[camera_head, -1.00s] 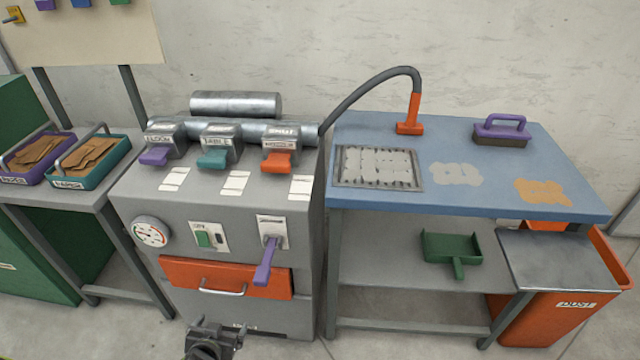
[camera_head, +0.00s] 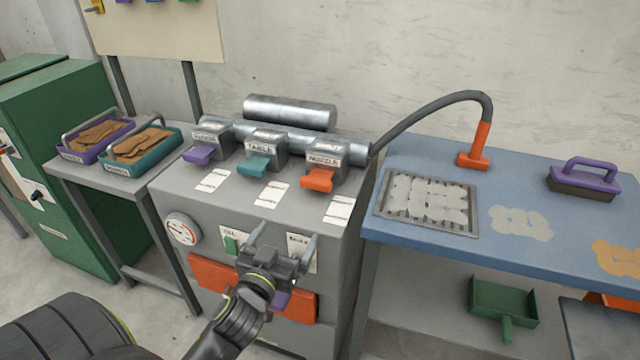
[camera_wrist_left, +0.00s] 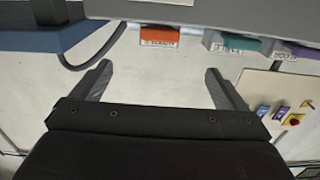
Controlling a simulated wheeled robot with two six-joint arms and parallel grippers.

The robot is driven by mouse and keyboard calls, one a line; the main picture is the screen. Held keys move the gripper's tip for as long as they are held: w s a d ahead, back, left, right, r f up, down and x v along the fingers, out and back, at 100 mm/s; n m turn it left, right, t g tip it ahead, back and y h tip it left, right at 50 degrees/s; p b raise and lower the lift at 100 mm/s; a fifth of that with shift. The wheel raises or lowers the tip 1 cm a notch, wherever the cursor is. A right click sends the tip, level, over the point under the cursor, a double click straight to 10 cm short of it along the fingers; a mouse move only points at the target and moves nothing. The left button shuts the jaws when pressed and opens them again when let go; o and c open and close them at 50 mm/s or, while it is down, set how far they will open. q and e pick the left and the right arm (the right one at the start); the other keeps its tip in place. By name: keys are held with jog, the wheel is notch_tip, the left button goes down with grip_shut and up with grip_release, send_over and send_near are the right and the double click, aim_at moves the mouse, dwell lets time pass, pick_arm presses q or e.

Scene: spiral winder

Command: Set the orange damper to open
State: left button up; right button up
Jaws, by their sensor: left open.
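The orange damper (camera_head: 318,178) is the right one of three on top of the grey machine, on a box labelled NOZZLE. Its orange tab sticks out to the front. It also shows in the left wrist view (camera_wrist_left: 160,34), near the top middle, upside down. My left gripper (camera_head: 284,236) is in front of the machine's front panel, below and left of the orange damper and apart from it. Its two fingers are spread and empty, and they also show in the left wrist view (camera_wrist_left: 157,80). My right gripper is not in view.
A teal damper (camera_head: 256,167) and a purple damper (camera_head: 200,154) stand left of the orange one. White label cards (camera_head: 340,210) lie in front of the dampers. A hose (camera_head: 425,110) arches to the blue table (camera_head: 500,255) on the right. My arm covers part of the orange drawer (camera_head: 212,273).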

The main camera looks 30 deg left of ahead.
aim_at(314, 186)
pick_arm(q)
jog(key=x, duration=1.1)
jog(key=p+x, duration=0.1)
jog(key=x, duration=0.5)
jog(key=shift+r, duration=0.4)
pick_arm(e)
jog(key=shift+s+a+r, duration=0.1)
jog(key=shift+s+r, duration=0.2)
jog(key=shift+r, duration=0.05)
pick_arm(q)
jog(key=shift+c, duration=0.3)
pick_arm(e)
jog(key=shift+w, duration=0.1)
